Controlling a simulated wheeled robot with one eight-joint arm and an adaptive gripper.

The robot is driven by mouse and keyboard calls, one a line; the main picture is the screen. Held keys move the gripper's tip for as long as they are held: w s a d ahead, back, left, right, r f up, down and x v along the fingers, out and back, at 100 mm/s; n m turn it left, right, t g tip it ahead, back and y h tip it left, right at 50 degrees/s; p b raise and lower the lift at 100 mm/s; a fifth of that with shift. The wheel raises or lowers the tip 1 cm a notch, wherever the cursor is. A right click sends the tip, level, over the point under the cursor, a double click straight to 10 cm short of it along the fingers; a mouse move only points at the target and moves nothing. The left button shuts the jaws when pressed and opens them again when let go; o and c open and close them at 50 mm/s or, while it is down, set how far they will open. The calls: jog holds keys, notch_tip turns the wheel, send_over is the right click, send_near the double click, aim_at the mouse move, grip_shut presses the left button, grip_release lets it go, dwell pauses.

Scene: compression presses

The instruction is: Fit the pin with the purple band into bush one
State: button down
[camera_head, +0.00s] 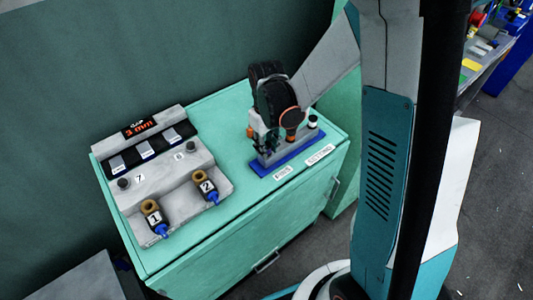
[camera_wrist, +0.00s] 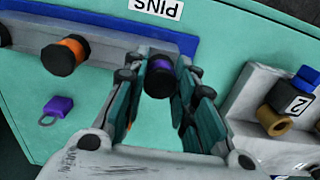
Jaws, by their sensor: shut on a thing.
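The pin with the purple band (camera_wrist: 159,78) has dark ends and sits between the two fingers of my gripper (camera_wrist: 164,68) in the wrist view. My gripper is shut on it over the pin rack; whether the pin is clear of the rack I cannot tell. In the head view my gripper (camera_head: 268,140) is at the rack, and the purple band cannot be made out there. Bush one (camera_head: 152,213) is a brown ring in a holder labelled 1, with a blue part below, at the near left of the grey press unit (camera_head: 160,185).
Bush two (camera_head: 207,187) is right of bush one and shows in the wrist view (camera_wrist: 276,118). A pin with an orange band (camera_wrist: 65,54) stands in the blue-edged rack (camera_head: 292,163). A purple padlock-shaped tag (camera_wrist: 58,105) lies nearby.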

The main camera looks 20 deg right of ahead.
jog(key=shift+r+p, duration=1.4)
jog(key=shift+r, duration=0.7)
jog(key=shift+r+p, duration=1.25)
jog(key=shift+r, duration=0.65)
